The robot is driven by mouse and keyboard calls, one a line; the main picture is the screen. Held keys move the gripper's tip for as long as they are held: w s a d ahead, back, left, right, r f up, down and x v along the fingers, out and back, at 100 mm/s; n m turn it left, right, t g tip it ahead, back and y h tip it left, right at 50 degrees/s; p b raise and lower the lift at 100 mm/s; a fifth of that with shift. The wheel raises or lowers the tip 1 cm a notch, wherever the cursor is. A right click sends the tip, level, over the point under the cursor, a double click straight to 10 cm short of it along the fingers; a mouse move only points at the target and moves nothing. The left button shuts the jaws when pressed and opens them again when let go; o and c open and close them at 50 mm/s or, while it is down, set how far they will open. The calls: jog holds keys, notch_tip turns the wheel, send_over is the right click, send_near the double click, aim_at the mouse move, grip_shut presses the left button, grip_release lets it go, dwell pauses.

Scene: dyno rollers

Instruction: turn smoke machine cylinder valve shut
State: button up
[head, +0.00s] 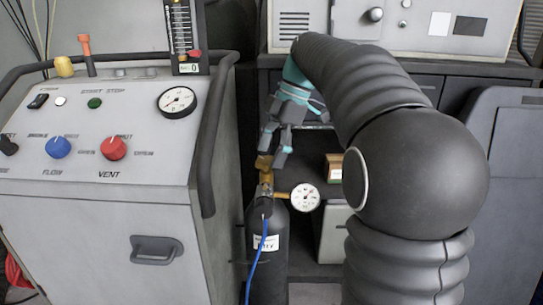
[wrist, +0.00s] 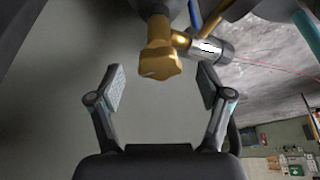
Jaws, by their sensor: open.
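The black gas cylinder (head: 268,265) stands upright beside the grey control console, with a white label on its front. Its brass valve (head: 264,168) is on top, with a round white gauge (head: 305,197) to the right and a blue hose running down the front. My gripper (head: 275,148) is just above the valve, pointing down. In the wrist view, my gripper (wrist: 161,86) is open, one finger on each side of the gold valve knob (wrist: 160,62). Gaps show between the knob and both fingers. The knob's end lies about level with the fingertips.
The console (head: 105,245) with knobs, a gauge and a black rail stands close on the left. A grey machine (head: 400,25) is behind on a dark cabinet. A small brown box (head: 333,167) sits on a shelf right of the valve. A grey panel (head: 505,180) is at the right.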

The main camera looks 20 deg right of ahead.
jog(key=shift+a+f, duration=0.1)
jog(key=shift+f, duration=0.1)
jog(key=c, duration=1.1)
jog(key=shift+c, duration=0.2)
jog(key=m, duration=0.1)
jog(key=m+t, duration=0.1)
jog(key=m, duration=0.2)
jog(key=shift+s+t+b, duration=0.25)
jog(key=shift+t+b, duration=0.05)
jog(key=shift+t, duration=0.1)
jog(key=m, duration=0.2)
jog(key=m+t+h, duration=0.1)
jog(key=m, duration=0.2)
jog(key=shift+s+a+t, duration=0.15)
jog(key=shift+a+t, duration=0.05)
jog(key=shift+t, duration=0.1)
